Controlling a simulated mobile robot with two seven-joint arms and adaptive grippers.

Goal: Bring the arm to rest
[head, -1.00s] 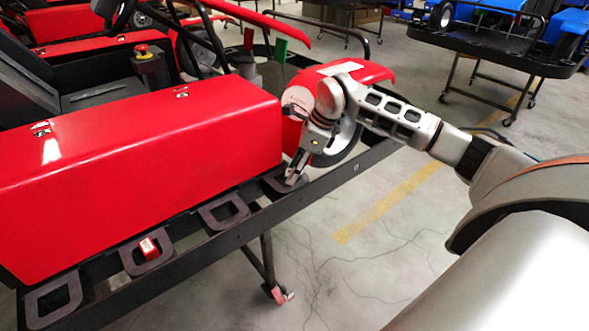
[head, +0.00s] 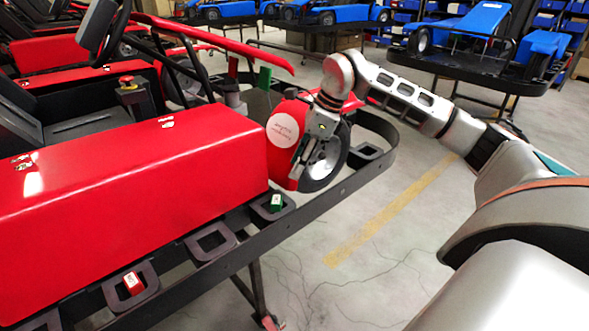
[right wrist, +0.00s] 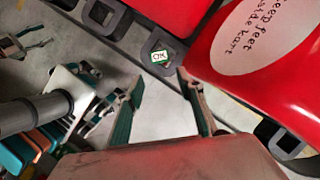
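My right arm (head: 405,95) reaches in from the right in the head view. My right gripper (head: 297,178) hangs pointing down beside the kart's front wheel, above the stand's edge. The right wrist view shows its two fingers (right wrist: 155,95) spread apart with nothing between them. A green block marked OK (head: 276,202) sits in a dark square holder on the stand rail, below and left of the gripper. The block also shows beyond the fingertips in the right wrist view (right wrist: 161,56). My left gripper is not recognisable in either view.
The red kart (head: 140,200) fills the left on its black stand (head: 225,262). A red block (head: 133,283) sits in a nearer holder; an empty holder (head: 211,242) lies between. The wheel (head: 328,163) is close to my gripper. Open floor (head: 385,250) lies to the right.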

